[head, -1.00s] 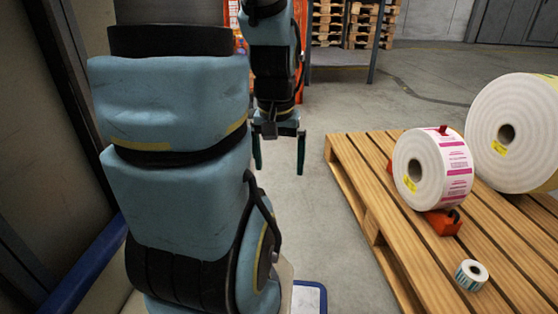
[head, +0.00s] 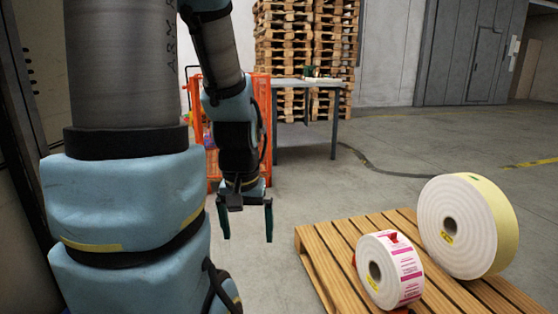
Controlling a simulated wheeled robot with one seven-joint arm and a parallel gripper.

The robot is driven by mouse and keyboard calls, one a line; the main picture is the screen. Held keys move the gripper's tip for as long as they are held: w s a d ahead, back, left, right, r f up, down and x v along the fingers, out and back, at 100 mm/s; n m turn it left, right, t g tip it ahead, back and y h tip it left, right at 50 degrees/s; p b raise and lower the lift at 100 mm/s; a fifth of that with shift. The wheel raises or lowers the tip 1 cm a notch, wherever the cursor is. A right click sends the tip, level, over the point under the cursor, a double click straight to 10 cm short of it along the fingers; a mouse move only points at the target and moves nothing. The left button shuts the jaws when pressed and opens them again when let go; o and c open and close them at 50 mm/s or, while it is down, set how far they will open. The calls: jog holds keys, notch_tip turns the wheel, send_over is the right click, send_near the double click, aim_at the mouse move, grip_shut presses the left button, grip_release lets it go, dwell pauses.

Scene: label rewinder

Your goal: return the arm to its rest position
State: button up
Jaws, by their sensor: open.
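My gripper (head: 246,222) hangs from my blue-and-grey arm left of centre in the head view. Its two dark green fingers point down and stand wide apart, with nothing between them. The gripper is in the air over grey floor, left of the wooden pallet (head: 313,257) and apart from it. My near arm links fill the left side of the view and hide what is behind them.
A white roll with pink labels (head: 375,274) and a larger white and yellow roll (head: 449,229) stand on the pallet. An orange mesh cage (head: 262,100) and a grey table (head: 335,82) stand behind my arm. Stacked pallets (head: 283,40) are at the back. Floor is clear centre-right.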

notch_tip(320, 180, up, 24)
jog(key=p, duration=2.1)
